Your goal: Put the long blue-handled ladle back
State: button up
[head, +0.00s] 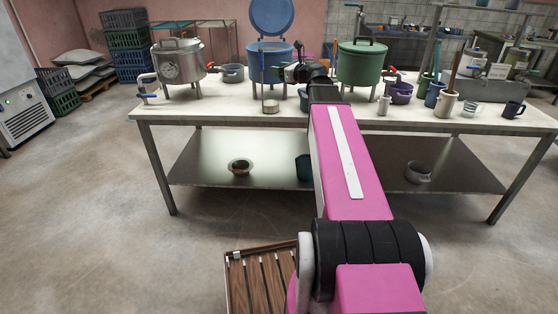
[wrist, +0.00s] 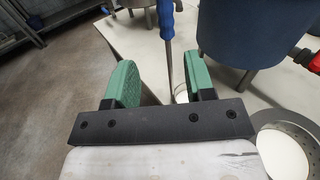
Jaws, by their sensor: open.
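The blue-handled ladle (head: 262,62) stands upright in front of the blue pot in the head view. A small metal cup (head: 271,107) at its foot seems to be its bowl, resting on the table. In the wrist view, its blue handle (wrist: 166,18) and thin grey shaft run between the fingers. My gripper (wrist: 160,80) is open, with one green-padded finger on each side of the shaft and visible gaps. In the head view, my gripper (head: 290,73) is dark and small, just right of the handle. The ladle's lower end is partly hidden in the wrist view.
The blue pot (head: 278,68) with its raised lid stands close behind. A steel pot (head: 178,64) stands left, a green pot (head: 361,63) right. Several mugs and jugs crowd the table's right side. The white table's (head: 215,106) front left is fairly clear.

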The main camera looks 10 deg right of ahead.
jog(key=s+a+f+n+g+h, duration=0.1)
jog(key=s+a+f+n+g, duration=0.2)
jog(key=f, duration=0.4)
jog(key=s+a+f+n+g+h, duration=0.1)
jog(key=s+a+f+n+g, duration=0.15)
jog(key=f+n, duration=0.35)
jog(key=s+a+f+n+g+h, duration=0.1)
jog(key=s+a+f+n+g, duration=0.2)
jog(key=f, duration=0.6)
jog(key=s+d+f+n+g+h, duration=0.2)
jog(key=s+f+n+g+h, duration=0.3)
jog(key=s+f+n, duration=1)
notch_tip(320, 180, down, 2)
jog(key=s+h, duration=0.2)
jog(key=shift+s+d+f+n+h, duration=0.25)
jog(key=shift+d+n+h, duration=0.05)
jog(key=shift+h, duration=0.1)
jog(key=shift+c, duration=0.6)
jog(key=shift+a, duration=0.1)
